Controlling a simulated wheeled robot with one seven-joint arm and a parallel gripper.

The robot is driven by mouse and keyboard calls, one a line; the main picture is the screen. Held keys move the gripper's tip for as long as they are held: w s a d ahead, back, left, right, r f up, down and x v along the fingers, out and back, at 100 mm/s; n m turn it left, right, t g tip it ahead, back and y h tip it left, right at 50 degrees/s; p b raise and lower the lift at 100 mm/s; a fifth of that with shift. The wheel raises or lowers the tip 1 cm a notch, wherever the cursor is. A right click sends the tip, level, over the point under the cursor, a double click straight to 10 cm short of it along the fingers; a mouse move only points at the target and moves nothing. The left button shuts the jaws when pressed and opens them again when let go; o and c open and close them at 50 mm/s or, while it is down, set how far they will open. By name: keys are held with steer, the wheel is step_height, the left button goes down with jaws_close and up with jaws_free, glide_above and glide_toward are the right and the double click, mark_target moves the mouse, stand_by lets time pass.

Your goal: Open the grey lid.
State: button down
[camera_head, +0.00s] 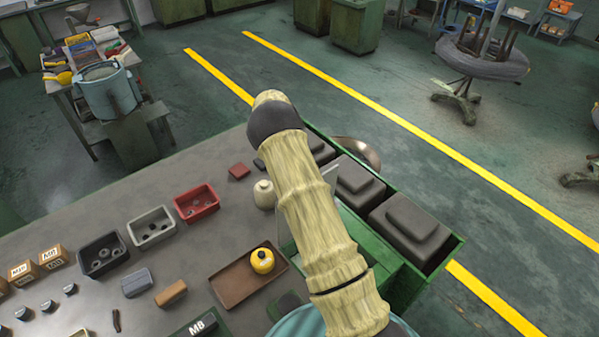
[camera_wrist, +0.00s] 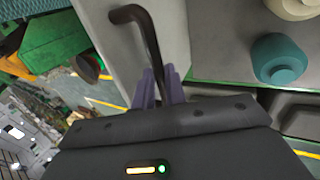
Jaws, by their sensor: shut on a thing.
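The grey lid (camera_wrist: 105,50) fills the upper middle of the wrist view as a flat, light grey panel. A dark bent bar handle (camera_wrist: 147,30) is on it. My gripper (camera_wrist: 160,78) has its purple fingers shut on the lower part of this handle, one finger on each side. In the head view, a light grey edge of the lid (camera_head: 331,176) shows just right of my arm, standing up from the green housing. My arm hides most of the lid, the handle and my gripper there. I cannot tell the lid's exact angle.
Dark blocks (camera_head: 408,228) sit in a green trough (camera_head: 455,247) to the right. On the bench, a brown tray (camera_head: 232,283) holds a yellow container (camera_head: 262,261), and a cream jar (camera_head: 264,194) stands beside my arm. A teal knob (camera_wrist: 280,58) shows at right in the wrist view.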

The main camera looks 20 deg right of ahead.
steer(key=shift+d+f, duration=0.15)
steer(key=shift+f, duration=0.2)
